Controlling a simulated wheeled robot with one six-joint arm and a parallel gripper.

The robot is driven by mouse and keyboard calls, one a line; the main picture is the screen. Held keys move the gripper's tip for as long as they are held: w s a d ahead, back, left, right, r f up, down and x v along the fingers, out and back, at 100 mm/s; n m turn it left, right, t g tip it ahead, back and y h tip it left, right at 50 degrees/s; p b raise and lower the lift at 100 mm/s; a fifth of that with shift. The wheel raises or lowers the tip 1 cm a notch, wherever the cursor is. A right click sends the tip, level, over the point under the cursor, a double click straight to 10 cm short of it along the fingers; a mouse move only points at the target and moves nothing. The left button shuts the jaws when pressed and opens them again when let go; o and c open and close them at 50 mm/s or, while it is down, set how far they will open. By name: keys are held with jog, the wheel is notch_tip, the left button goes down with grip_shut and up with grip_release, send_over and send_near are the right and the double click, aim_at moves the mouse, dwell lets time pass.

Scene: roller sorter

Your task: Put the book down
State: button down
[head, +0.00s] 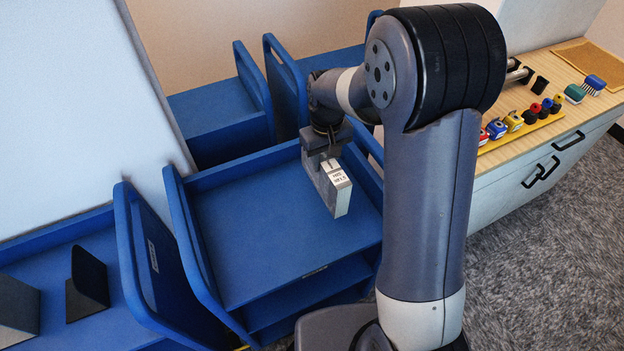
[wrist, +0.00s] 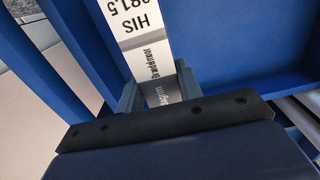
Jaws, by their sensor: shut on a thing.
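The book (head: 341,191) is grey with a white spine label. My gripper (head: 325,160) is shut on it and holds it over the blue cart's top shelf (head: 260,240). Whether the book's lower end touches the shelf, I cannot tell. Part of the book's upper end is hidden by the gripper.
Blue upright side panels (head: 160,270) flank the shelf on the left. Another blue cart on the left holds a black bookend (head: 87,284). A wooden counter (head: 500,150) with stamps stands at the right. The shelf around the book is bare.

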jog(key=shift+f+p, duration=0.3)
jog(key=shift+f, duration=2.7)
jog(key=shift+f, duration=0.1)
jog(key=c, duration=1)
grip_release()
jog(key=shift+o, duration=0.2)
notch_tip(320, 180, up, 12)
jog(key=shift+r+b, duration=0.1)
jog(key=shift+b, duration=0.6)
